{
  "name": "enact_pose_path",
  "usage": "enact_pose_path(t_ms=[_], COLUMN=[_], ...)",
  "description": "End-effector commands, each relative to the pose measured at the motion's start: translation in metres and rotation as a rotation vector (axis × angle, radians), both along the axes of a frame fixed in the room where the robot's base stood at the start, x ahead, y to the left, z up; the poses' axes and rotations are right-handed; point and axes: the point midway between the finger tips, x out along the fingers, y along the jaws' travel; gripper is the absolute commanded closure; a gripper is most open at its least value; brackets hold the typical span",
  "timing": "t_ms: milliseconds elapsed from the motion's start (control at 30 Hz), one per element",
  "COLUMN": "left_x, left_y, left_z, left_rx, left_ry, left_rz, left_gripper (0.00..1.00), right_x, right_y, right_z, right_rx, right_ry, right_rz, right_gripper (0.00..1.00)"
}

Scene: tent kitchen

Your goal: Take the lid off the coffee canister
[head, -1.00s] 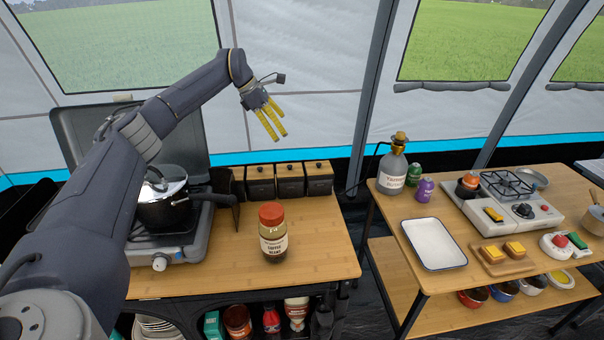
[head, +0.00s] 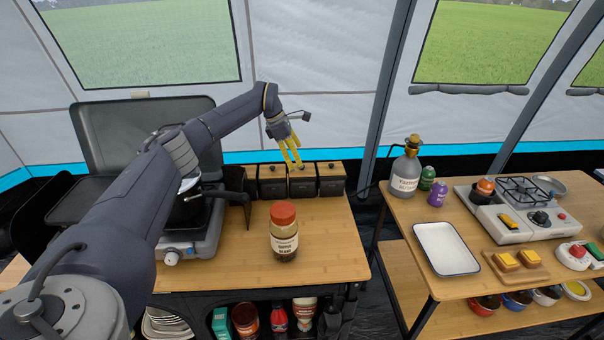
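Dark canisters with wooden lids and small dark knobs stand in a row at the back of the left table. They are a left canister (head: 271,188), a middle canister (head: 302,187) and a right canister (head: 331,186); no labels are readable, so I cannot tell which one holds coffee. My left gripper (head: 292,161) has yellow fingers, spread apart and empty, pointing down over the middle canister's lid (head: 307,168). The tips are close to its knob; I cannot tell whether they touch. All the lids are on. My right gripper is out of view.
A stove (head: 190,245) with a pot is at left, partly behind my arm. Bare tabletop (head: 335,245) lies right of the jar. A white tray (head: 446,248) is on the right table.

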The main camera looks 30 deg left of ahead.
Motion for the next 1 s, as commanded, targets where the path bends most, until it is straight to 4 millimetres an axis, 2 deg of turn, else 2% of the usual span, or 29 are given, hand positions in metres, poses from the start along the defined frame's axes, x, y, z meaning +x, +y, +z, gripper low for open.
enact_pose_path(t_ms=[367,767,1000], left_x=[0.002,0.009,0.010], left_y=[-0.005,-0.020,-0.021], left_z=[-0.015,-0.055,-0.057], left_rx=[0.001,-0.002,0.000], left_ry=[0.001,0.002,0.000], left_rz=[0.001,0.001,0.001], left_gripper=[0.00,0.00,0.00], right_x=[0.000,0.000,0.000], right_y=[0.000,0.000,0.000], right_z=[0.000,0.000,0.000], right_rx=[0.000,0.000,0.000], right_ry=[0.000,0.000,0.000], right_rz=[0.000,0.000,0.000], right_gripper=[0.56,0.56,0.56])
